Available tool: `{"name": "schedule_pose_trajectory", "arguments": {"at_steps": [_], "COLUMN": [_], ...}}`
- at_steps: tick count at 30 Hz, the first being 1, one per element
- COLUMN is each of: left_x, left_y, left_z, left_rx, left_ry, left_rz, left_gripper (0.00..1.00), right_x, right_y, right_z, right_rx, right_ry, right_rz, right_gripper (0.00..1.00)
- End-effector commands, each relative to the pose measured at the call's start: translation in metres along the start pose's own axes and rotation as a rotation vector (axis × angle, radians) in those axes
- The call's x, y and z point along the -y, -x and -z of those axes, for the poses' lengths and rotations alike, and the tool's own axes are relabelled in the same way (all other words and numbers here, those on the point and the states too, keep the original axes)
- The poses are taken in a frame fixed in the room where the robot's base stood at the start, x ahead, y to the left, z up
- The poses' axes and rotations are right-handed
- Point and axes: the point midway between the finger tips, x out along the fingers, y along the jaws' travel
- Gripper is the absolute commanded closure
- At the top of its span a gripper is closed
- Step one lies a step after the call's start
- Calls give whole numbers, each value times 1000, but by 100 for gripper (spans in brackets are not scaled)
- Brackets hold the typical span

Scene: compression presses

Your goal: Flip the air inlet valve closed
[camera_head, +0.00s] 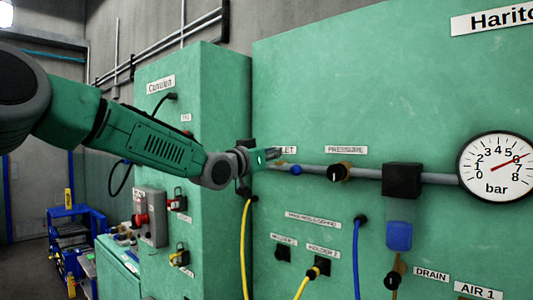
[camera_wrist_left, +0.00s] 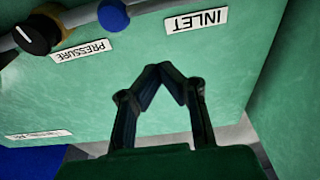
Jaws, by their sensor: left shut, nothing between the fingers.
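The air inlet valve shows as a rounded blue handle end (camera_head: 296,169) with brass beside it, on the grey pipe below the partly covered INLET label (camera_head: 288,150). In the left wrist view the blue handle end (camera_wrist_left: 113,15) is at the upper left, beside the INLET label (camera_wrist_left: 197,19). My left gripper (camera_head: 275,154) is just left of the handle in the head view and overlaps the label. Its fingers (camera_wrist_left: 160,70) meet at the tips, shut and empty, apart from the blue handle. My right gripper is not in view.
A black PRESSURE knob (camera_head: 338,172) sits right of the valve, then a black filter block (camera_head: 402,180) and a bar gauge (camera_head: 496,166). Yellow (camera_head: 245,240) and blue (camera_head: 357,260) hoses hang below. A second green cabinet (camera_head: 222,100) stands behind my left arm.

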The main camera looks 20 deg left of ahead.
Motion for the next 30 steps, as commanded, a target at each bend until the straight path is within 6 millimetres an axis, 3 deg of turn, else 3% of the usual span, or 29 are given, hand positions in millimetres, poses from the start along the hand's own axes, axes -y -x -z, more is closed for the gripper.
{"name": "schedule_pose_trajectory", "arguments": {"at_steps": [3,9,18,30], "left_x": [0,1,1,0], "left_y": [-25,-51,-37,-36], "left_z": [2,0,-33,-37], "left_rx": [1,1,0,-1], "left_ry": [-1,1,2,0], "left_rz": [-1,0,0,-1], "left_gripper": [100,100,100,100], "right_x": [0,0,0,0], "right_y": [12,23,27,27], "right_z": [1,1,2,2], "right_rx": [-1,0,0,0], "right_ry": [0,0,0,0], "right_rz": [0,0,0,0], "right_gripper": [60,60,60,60]}}
